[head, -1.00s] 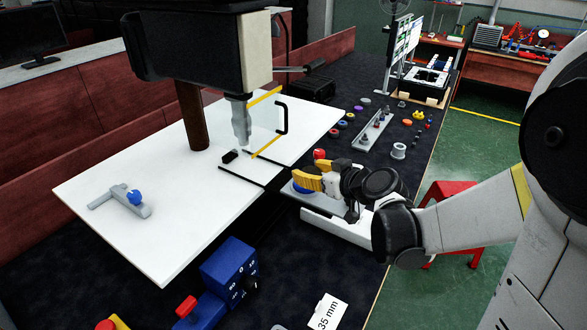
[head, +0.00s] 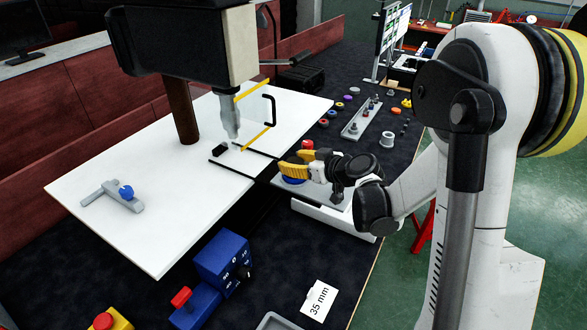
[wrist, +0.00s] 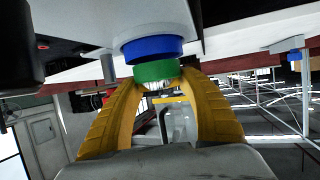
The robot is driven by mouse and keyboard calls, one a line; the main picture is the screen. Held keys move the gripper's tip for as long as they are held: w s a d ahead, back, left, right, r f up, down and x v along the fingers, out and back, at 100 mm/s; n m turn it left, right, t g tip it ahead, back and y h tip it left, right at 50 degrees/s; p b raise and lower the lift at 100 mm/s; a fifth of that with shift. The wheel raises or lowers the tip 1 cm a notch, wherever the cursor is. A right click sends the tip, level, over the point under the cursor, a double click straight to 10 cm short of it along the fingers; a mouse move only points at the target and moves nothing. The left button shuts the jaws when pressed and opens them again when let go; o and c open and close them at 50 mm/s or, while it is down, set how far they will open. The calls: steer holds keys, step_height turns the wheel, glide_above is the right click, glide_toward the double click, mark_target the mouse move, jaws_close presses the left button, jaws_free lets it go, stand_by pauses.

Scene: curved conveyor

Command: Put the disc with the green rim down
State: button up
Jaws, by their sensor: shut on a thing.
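My gripper (head: 285,171) has yellow fingers and is shut on the disc with the green rim (wrist: 156,71), which shows between the fingertips in the wrist view. A blue disc (wrist: 152,49) lies right against or very close to the green one, on the side away from my palm; I cannot tell whether they touch. In the head view the blue disc (head: 292,181) lies on a grey-white plate (head: 318,196) beside the white table, just under my fingers. The green-rimmed disc is hidden by the fingers there.
A red knob (head: 307,145) stands just behind my fingers. The drill press (head: 228,110) stands over the white table (head: 150,225) to the left. Several rings, a grey rail (head: 361,118) and a grey spool (head: 388,139) lie farther back. A blue control box (head: 221,258) stands in front.

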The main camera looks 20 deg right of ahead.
steer(key=shift+f, duration=0.7)
steer(key=shift+f+b, duration=0.3)
steer(key=shift+b, duration=0.05)
steer(key=o, duration=1.2)
steer(key=shift+o, duration=0.2)
steer(key=shift+r, duration=0.2)
